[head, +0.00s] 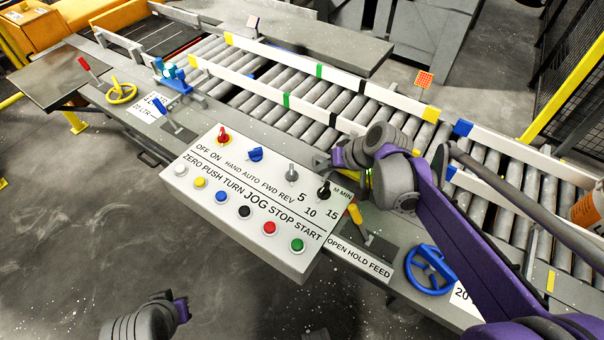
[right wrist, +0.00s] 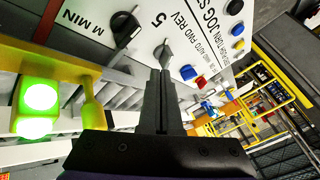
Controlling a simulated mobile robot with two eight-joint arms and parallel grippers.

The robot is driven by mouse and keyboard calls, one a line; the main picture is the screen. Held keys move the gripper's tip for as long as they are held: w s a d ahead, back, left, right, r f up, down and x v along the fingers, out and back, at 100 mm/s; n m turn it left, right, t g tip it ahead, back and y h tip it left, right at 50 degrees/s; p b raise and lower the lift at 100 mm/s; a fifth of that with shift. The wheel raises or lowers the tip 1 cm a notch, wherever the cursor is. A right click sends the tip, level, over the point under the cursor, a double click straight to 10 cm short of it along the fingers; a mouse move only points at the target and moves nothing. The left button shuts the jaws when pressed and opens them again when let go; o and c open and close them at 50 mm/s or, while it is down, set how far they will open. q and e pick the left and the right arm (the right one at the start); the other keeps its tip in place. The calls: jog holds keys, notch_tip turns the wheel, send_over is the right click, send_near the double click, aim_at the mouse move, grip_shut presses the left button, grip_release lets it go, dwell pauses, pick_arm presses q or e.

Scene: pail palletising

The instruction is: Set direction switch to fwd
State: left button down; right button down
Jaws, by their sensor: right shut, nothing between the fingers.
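The direction switch (head: 291,173) is a small grey knob on the white control panel, above the FWD REV label. It also shows in the right wrist view (right wrist: 163,52), just beyond my fingertips. My right gripper (head: 319,164) is shut and empty, beside the switch on its right in the head view. In the right wrist view its fingers (right wrist: 162,78) are together and point at the knob; whether they touch it I cannot tell. My left gripper (head: 181,301) is partly in view at the bottom left, away from the panel; its fingers are not clear.
A black speed knob (head: 323,192) stands close to the right of the switch, a blue knob (head: 255,154) and a red knob (head: 223,137) to its left. Several push buttons line the panel's front. A yellow-handled lever (head: 355,214) stands right of the panel. The roller conveyor (head: 300,113) lies behind.

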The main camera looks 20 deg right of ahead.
aim_at(295, 178)
jog(key=b+x, duration=0.1)
jog(key=x, duration=0.9)
jog(key=shift+f, duration=0.1)
jog(key=shift+a, duration=0.1)
